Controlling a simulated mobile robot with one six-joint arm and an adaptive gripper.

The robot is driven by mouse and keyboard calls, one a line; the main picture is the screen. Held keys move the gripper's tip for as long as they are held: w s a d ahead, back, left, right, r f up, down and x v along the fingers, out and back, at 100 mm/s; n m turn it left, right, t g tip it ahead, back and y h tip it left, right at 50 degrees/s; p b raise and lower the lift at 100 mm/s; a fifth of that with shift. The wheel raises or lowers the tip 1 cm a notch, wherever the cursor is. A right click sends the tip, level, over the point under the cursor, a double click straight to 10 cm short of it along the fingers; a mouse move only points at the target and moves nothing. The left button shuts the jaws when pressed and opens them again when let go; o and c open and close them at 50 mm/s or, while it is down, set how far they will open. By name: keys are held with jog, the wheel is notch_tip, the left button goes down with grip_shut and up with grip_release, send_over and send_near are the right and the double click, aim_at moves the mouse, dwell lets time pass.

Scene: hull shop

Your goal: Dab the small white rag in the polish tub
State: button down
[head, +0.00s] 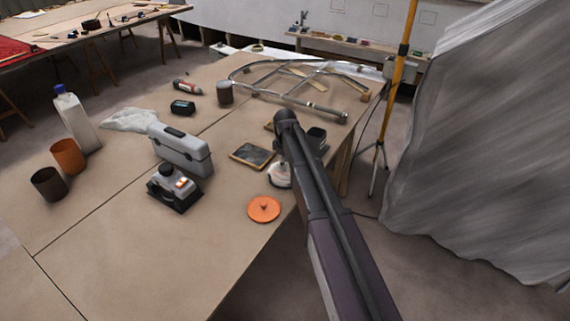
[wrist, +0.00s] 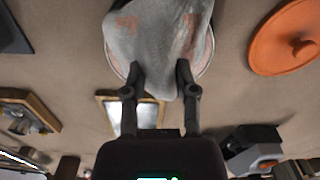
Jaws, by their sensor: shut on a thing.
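My gripper (wrist: 159,76) is shut on the small rag (wrist: 150,40), which looks grey-white with reddish smears in the wrist view. The rag hangs over the polish tub, whose pale round rim (wrist: 109,60) shows around it; the rag hides most of the opening. I cannot tell how deep the rag reaches into the tub. In the head view the tub (head: 279,177) is a small pale round shape at the table's right side, partly covered by my arm. My gripper is hidden behind my arm there. The orange lid (head: 264,209) lies flat beside the tub.
A framed dark pad (head: 252,155), a grey toolbox (head: 180,150) and a white-and-black tool (head: 174,188) stand left of the tub. A white cloth (head: 134,119) lies farther left. Metal tubing (head: 310,105) lies at the back. The table's front middle is clear.

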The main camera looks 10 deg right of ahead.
jog(key=shift+r+p, duration=3.35)
jog(key=shift+r, duration=0.15)
